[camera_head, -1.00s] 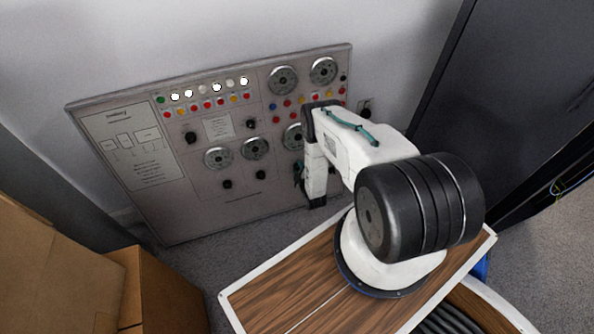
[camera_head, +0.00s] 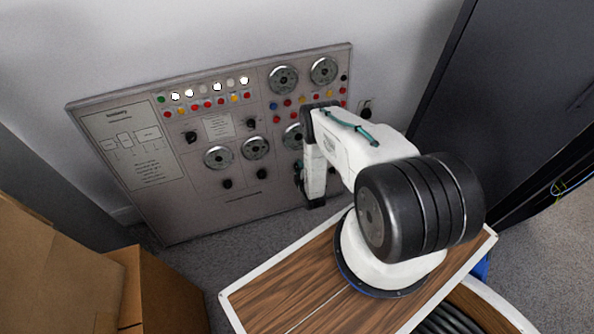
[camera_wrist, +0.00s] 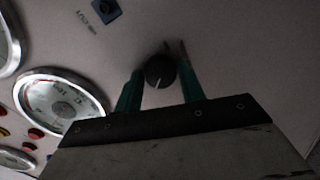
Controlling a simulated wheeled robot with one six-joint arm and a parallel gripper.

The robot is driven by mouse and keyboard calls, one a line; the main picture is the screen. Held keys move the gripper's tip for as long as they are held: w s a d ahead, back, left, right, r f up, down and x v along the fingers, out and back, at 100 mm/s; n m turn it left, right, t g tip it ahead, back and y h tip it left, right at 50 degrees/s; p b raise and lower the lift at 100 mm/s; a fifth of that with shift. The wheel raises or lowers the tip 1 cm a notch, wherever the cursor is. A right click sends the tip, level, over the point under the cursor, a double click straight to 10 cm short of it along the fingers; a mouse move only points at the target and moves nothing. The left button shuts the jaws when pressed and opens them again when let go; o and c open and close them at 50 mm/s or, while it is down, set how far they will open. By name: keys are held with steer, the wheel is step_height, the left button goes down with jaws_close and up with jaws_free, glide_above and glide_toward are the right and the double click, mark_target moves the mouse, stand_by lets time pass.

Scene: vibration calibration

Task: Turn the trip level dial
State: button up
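A round black dial (camera_wrist: 159,71) with a white pointer line sits on the grey panel in the wrist view. I cannot read a label that names it as the trip level dial. My gripper (camera_wrist: 160,78) has its two green fingers on either side of this dial, spread apart with narrow gaps seeming to show. Whether either finger touches it is hard to tell. In the head view, the control panel (camera_head: 240,204) leans against the wall, and my arm hides its lower right part, including most of the gripper.
A large round gauge (camera_wrist: 60,101) and a red button (camera_wrist: 36,134) are left of my gripper. A dark blue switch (camera_wrist: 105,9) is up left. Cardboard boxes (camera_head: 50,270) stand at left and a dark cabinet (camera_head: 500,90) at right.

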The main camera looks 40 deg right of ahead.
steer(key=shift+o, duration=1.2)
steer(key=shift+d, duration=0.1)
steer(key=v, duration=0.8)
steer(key=shift+w, duration=0.15)
